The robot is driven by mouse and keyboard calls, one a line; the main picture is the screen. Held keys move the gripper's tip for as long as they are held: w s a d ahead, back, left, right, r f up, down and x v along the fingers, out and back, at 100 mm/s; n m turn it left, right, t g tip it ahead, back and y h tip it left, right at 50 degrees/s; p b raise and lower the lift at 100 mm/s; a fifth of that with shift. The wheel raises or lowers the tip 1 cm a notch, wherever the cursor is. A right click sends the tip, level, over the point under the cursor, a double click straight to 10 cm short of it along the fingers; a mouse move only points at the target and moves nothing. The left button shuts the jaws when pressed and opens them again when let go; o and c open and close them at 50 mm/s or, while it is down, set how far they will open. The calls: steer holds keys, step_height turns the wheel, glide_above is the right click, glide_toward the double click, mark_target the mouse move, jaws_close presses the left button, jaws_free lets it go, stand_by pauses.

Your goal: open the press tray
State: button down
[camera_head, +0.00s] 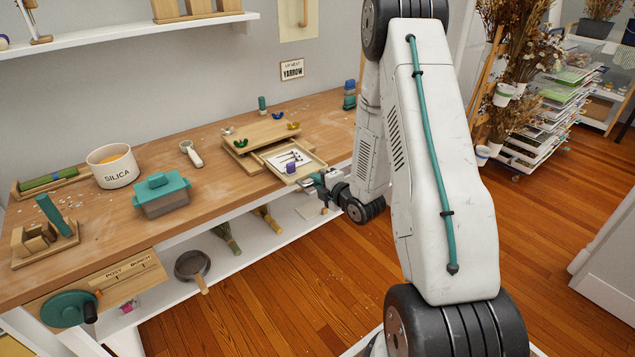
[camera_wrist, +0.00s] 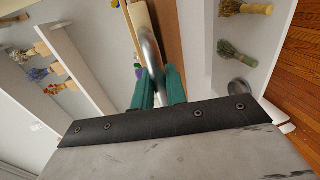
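The wooden flower press (camera_head: 262,134) sits at the right part of the bench, with colored wing nuts on top. Its shallow press tray (camera_head: 309,172) sticks out at the front, showing a white sheet with dark sprigs and a purple item. My gripper (camera_head: 312,182) is at the tray's front side, beyond the bench edge. In the wrist view, the curved metal handle (camera_wrist: 151,50) lies between the teal fingers of my gripper (camera_wrist: 159,88), which appear closed on it. The exact finger contact is partly hidden.
Dried bunches (camera_head: 228,237) and a pan (camera_head: 192,265) are below the bench top. Open floor lies in front.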

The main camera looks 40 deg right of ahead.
steer(key=c, duration=1.8)
jaws_free()
steer(key=shift+d, duration=0.15)
steer(key=shift+o, duration=0.2)
steer(key=v, duration=0.7)
steer(key=shift+s, duration=0.4)
steer(key=shift+r, duration=0.1)
